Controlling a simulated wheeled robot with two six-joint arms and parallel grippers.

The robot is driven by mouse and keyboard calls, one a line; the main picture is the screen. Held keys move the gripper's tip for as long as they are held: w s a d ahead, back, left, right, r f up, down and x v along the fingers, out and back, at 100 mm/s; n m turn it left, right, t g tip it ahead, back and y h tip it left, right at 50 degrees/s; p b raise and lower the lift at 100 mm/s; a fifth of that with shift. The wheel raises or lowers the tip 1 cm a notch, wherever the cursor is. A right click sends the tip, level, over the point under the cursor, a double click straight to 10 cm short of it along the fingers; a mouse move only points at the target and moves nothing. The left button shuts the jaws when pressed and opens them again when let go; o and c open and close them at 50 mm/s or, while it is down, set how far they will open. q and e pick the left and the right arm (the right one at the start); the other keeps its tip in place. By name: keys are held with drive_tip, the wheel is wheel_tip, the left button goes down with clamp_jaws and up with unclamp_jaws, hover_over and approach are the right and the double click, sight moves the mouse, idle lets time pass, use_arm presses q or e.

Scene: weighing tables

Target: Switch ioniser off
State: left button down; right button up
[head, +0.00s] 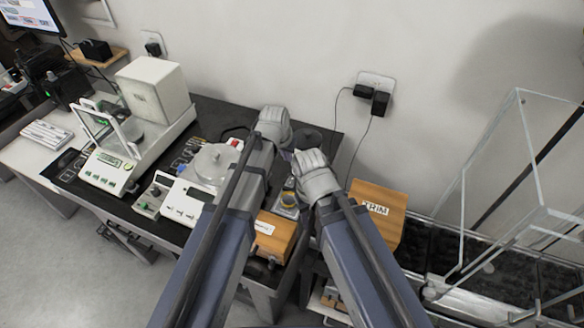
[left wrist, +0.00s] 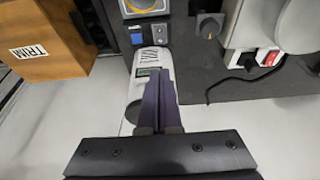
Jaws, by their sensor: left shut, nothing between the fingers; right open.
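My left gripper (left wrist: 160,108) is shut and empty. Its dark fingers lie over a slim white device (left wrist: 152,58) with dark lettering too small to read and a small green patch; I cannot tell whether they touch. This may be the ioniser, but I cannot read its name or see its switch state. In the head view my left gripper (head: 272,122) is the higher one, at the back of the dark table, and hides what is under it. My right gripper (head: 314,172) is open, just to its right and lower, its fingertips mostly hidden.
A white instrument (left wrist: 245,30) with a red rocker switch (left wrist: 270,58) and a black cable stands nearby. A black knob (left wrist: 208,25) is beside it. A wooden TRIM box (head: 376,212) is right of my right gripper. A glass enclosure (head: 520,180) stands far right.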

sight(293, 178)
use_arm(q)
drive_tip(key=shift+s+r, duration=0.1)
drive_tip(key=b+x, duration=1.3)
drive_tip(key=x, duration=0.1)
drive_tip(key=shift+s+a, duration=0.1)
drive_tip(key=shift+s, duration=0.25)
drive_tip(key=shift+w+f+b, duration=0.1)
drive_tip(key=shift+f+b, duration=0.3)
drive_tip(key=shift+b, duration=0.1)
drive_tip(key=shift+r, duration=0.1)
